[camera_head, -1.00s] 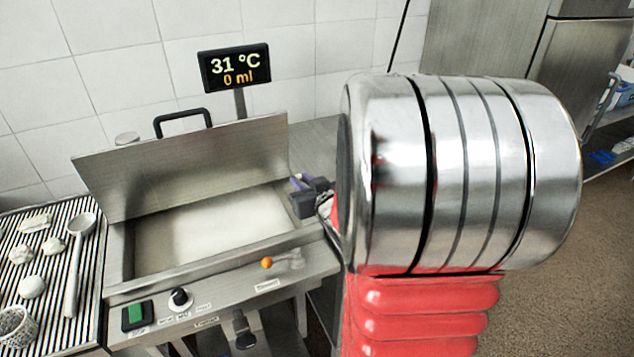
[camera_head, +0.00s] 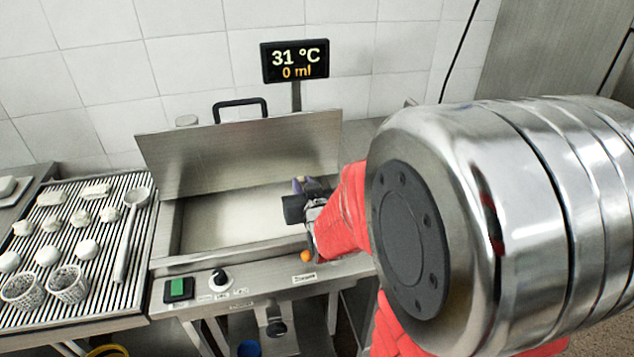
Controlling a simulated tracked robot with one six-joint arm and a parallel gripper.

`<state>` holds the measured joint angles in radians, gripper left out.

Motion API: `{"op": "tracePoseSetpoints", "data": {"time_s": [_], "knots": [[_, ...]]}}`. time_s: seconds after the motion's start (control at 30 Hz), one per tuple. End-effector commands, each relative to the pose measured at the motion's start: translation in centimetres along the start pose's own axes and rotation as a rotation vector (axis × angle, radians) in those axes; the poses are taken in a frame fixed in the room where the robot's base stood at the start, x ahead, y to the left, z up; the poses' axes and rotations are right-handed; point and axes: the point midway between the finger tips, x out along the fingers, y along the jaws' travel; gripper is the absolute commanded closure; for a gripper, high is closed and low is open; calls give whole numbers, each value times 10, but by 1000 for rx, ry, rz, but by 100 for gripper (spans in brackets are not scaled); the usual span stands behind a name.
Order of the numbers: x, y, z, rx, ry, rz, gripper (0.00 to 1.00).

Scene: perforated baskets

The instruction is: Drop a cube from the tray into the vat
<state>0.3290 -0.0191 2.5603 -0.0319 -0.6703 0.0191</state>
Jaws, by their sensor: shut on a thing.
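The vat (camera_head: 172,243) is a steel basin with its hinged lid (camera_head: 245,150) raised at the back. Its inside looks pale, and it holds nothing that I can make out. My gripper (camera_head: 299,187), dark with purple parts at its tip, is at the right side of the vat opening, overlapping its right rim in the picture. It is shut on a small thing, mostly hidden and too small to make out. No cube shows clearly. A ribbed tray-like board (camera_head: 103,258) lies left of the vat, bearing several pale pieces.
A display (camera_head: 295,62) behind the vat reads 31 °C and 0 ml. A knob (camera_head: 219,277) and green switch (camera_head: 178,288) are on the front panel. My arm hides the right side.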

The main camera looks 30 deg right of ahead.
Motion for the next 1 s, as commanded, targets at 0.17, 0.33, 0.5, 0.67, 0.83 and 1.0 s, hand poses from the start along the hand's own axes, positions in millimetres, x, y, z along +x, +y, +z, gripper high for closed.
{"op": "tracePoseSetpoints", "data": {"time_s": [0.17, 0.33, 0.5, 0.67, 0.83, 1.0], "knots": [[3, -23, 5, -1, -3, -5, 100], [4, -42, 10, -1, -2, -4, 100], [7, -62, 18, -2, -2, -4, 100], [10, -82, 25, -2, -2, -3, 100], [13, -103, 34, -3, -2, -4, 100], [16, -118, 39, -1, -1, -2, 100]]}}
